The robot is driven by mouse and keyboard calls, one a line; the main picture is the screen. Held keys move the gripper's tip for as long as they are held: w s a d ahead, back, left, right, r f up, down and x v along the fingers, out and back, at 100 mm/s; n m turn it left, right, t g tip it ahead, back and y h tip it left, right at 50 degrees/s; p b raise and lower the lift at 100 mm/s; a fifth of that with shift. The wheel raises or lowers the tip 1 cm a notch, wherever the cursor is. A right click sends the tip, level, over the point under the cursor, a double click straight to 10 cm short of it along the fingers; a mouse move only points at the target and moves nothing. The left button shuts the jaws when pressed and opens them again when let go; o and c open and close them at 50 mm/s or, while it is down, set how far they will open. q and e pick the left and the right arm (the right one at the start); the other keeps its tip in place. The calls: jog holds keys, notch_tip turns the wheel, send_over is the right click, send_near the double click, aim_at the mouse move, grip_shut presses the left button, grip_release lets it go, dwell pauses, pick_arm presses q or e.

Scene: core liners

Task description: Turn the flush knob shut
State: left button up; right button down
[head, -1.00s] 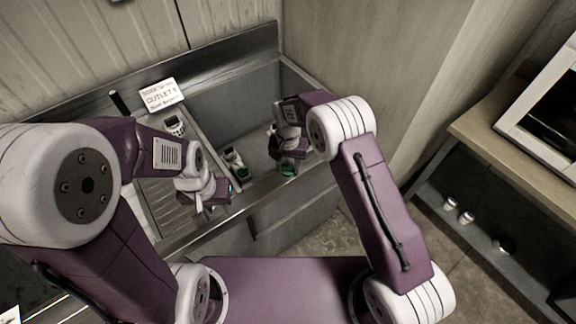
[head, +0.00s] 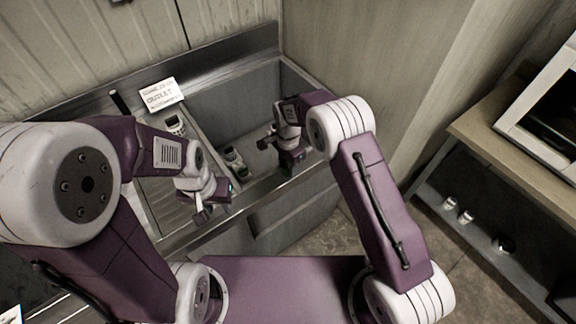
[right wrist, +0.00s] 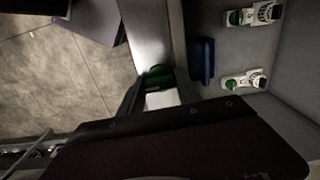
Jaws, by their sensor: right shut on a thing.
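My right gripper (head: 290,168) is down at the front of the sink basin. In the right wrist view its dark fingers (right wrist: 158,92) are closed around a small white piece (right wrist: 162,99) with a green end (right wrist: 157,74). A blue bar (right wrist: 203,60) is just beside it, apart from the fingers; I cannot tell whether this is the flush knob. My left gripper (head: 204,204) hangs over the front edge of the ribbed drainboard. Its fingertips are too small and turned to read.
The sink basin (head: 240,95) holds white fittings with green ends (right wrist: 246,80), also seen beside the drainboard (head: 234,158). A sign reading OUTLET (head: 162,95) stands at the back. A shelf unit (head: 480,150) stands at the right.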

aim_at(288, 166)
jog(key=shift+w+r+m, duration=0.15)
jog(key=shift+r+m, duration=0.05)
jog(key=shift+m, duration=0.1)
dwell(0.4)
jog(key=c, duration=0.8)
grip_release()
jog(key=shift+c, duration=0.2)
jog(key=shift+f, duration=0.1)
notch_tip(288, 166, up, 9)
jog(key=shift+r+b, duration=0.1)
jog(key=shift+b, duration=0.6)
